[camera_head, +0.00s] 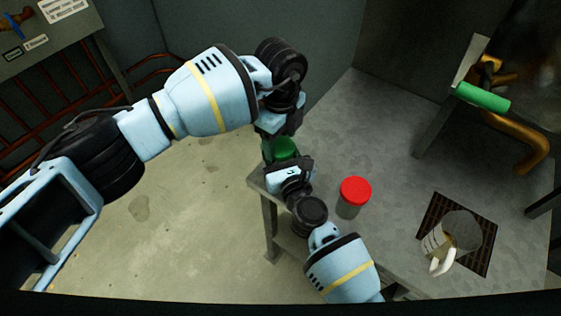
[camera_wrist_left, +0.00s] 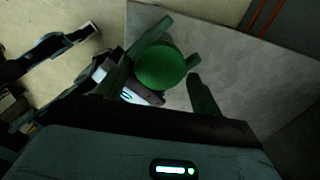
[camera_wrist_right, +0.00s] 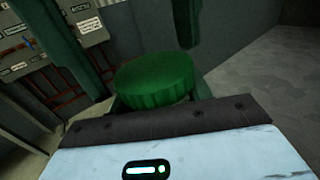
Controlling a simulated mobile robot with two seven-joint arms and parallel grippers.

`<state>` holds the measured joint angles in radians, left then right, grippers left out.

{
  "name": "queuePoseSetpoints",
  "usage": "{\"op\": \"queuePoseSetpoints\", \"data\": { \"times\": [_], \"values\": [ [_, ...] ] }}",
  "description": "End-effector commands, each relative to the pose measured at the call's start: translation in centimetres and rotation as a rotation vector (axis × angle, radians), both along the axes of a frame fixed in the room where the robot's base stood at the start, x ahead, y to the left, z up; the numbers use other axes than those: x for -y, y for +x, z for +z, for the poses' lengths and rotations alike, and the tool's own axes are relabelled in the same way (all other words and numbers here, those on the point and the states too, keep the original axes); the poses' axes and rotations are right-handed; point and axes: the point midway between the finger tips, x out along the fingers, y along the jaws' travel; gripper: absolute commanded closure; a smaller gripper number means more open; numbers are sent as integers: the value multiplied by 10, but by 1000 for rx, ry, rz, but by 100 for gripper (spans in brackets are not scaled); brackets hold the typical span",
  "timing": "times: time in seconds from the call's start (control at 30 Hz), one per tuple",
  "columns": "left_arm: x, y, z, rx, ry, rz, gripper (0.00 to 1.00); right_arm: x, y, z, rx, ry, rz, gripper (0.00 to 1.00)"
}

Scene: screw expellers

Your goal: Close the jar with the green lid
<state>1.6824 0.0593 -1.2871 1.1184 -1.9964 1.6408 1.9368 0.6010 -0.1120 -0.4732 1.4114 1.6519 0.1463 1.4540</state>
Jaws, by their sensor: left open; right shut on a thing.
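The green lid (camera_head: 284,148) is at the table's left corner. It sits level in the right wrist view (camera_wrist_right: 155,76), and its round top shows in the left wrist view (camera_wrist_left: 161,67). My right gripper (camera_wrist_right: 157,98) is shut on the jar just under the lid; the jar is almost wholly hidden. I cannot tell whether the lid is seated. My left gripper (camera_head: 280,142) is open and comes down from above. Its fingers (camera_wrist_left: 175,72) stand on either side of the lid, with a gap on the right side in the left wrist view.
A jar with a red lid (camera_head: 355,191) stands on the grey table (camera_head: 380,130) to the right of my right gripper. A clear pitcher (camera_head: 458,232) stands on a dark grate at the right. A machine with a green handle (camera_head: 483,97) is at the back right.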

Motion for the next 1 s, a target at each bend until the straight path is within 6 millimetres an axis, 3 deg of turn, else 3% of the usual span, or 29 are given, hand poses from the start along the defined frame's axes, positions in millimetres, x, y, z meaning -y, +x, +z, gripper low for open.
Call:
{"op": "queuePoseSetpoints", "data": {
  "times": [0.2,0.47,0.77,1.0],
  "values": [
    [0,0,-13,1,1,0,34,0,0,-1,-1,0,0,100],
    [0,0,-14,1,1,0,34,0,0,-1,-1,0,0,100],
    [0,0,-14,1,1,0,69,0,0,-1,-1,0,0,100],
    [0,0,-14,2,1,-86,70,0,0,-1,-1,0,0,100]
  ]
}}
